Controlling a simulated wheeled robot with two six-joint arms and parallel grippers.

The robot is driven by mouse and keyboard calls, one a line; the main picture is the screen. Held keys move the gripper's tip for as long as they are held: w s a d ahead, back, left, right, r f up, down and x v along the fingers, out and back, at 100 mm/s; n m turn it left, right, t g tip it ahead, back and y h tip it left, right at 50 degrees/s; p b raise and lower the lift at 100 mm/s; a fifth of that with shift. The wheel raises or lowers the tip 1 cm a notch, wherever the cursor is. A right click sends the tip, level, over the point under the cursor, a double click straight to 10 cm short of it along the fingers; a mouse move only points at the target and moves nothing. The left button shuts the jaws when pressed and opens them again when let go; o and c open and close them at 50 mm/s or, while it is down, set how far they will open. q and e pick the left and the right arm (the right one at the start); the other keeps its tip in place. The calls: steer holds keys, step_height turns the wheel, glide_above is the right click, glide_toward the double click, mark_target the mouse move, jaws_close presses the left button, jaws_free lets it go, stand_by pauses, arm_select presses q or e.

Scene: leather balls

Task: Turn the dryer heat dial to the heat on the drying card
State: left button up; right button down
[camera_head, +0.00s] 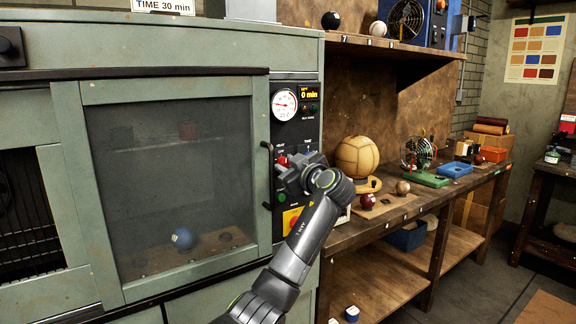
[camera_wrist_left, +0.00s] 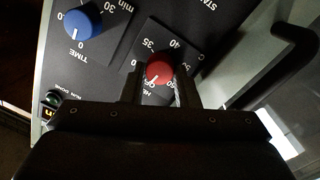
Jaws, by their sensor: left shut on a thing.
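The red heat dial (camera_wrist_left: 158,71) sits on the dark panel of the green dryer (camera_head: 170,90), with a number scale around it. My left gripper (camera_wrist_left: 158,88) has a finger on each side of the dial and is shut on it. The dial's pointer is partly hidden by the gripper, so I cannot tell its exact setting. In the head view my left gripper (camera_head: 286,168) is at the panel right of the dryer door. The drying card (camera_head: 163,6) on top reads "TIME 30 min"; its upper part is cut off. My right gripper is not in view.
A blue time dial (camera_wrist_left: 82,22) is beside the red one. A gauge (camera_head: 284,105) and a "0 min" display (camera_head: 310,94) are above. The door handle (camera_head: 268,175) is close to my gripper. A workbench with balls stands at the right.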

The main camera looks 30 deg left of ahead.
arm_select(q)
steer(key=shift+r+m+p, duration=0.1)
steer(key=shift+m+p, duration=0.35)
steer(key=shift+m, duration=0.75)
steer(key=m+p, duration=0.2)
steer(key=m, duration=0.2)
steer(key=shift+w, duration=0.1)
steer(key=shift+m+g+p, duration=0.4)
steer(key=shift+m+p, duration=0.6)
steer(key=shift+m, duration=0.7)
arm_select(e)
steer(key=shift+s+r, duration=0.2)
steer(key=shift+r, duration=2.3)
arm_select(q)
steer(key=o, duration=1)
steer(key=shift+d, duration=0.1)
steer(key=shift+b+v, duration=1.85)
steer(key=shift+v, duration=6.85)
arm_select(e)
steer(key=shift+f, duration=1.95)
